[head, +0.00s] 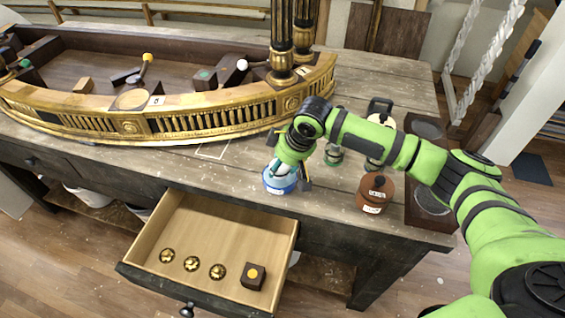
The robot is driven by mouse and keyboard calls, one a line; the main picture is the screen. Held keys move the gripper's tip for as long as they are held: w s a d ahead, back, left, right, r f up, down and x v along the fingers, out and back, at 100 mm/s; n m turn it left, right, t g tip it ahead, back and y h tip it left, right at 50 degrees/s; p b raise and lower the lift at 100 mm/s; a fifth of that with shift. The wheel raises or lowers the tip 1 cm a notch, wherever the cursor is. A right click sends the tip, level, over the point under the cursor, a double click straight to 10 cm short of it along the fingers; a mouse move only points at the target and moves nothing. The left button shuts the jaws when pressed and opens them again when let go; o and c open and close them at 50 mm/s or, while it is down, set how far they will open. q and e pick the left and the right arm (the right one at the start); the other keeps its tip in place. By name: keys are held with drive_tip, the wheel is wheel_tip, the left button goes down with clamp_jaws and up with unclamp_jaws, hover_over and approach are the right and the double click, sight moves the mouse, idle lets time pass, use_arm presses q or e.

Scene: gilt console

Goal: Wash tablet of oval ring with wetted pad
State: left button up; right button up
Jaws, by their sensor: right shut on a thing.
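The gilt oval ring (200,122) lies on the workbench, with a fluted frieze and raised square tablets, one at the front (130,127) and one at the right (292,104). My right gripper (291,178) points down at a blue round dish (279,187), just in front of the ring's right end. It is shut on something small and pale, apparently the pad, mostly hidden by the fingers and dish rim. I cannot tell whether the pad touches liquid. My left gripper is out of view.
A brown lidded jar (375,194), a green-capped jar (333,155) and a cream container (380,119) stand to the right, near my arm. An open drawer (208,236) with several brass knobs juts out in front. Dark columns (281,35) rise from the ring.

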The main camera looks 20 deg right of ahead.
drive_tip(key=shift+f, duration=0.5)
idle(0.6)
drive_tip(key=shift+s+f+p, duration=0.1)
drive_tip(key=shift+f+p, duration=0.05)
drive_tip(key=shift+p, duration=0.2)
idle(2.0)
wheel_tip(320, 180, up, 7)
drive_tip(key=p, duration=0.8)
drive_tip(key=shift+r, duration=0.2)
drive_tip(key=shift+f, duration=0.1)
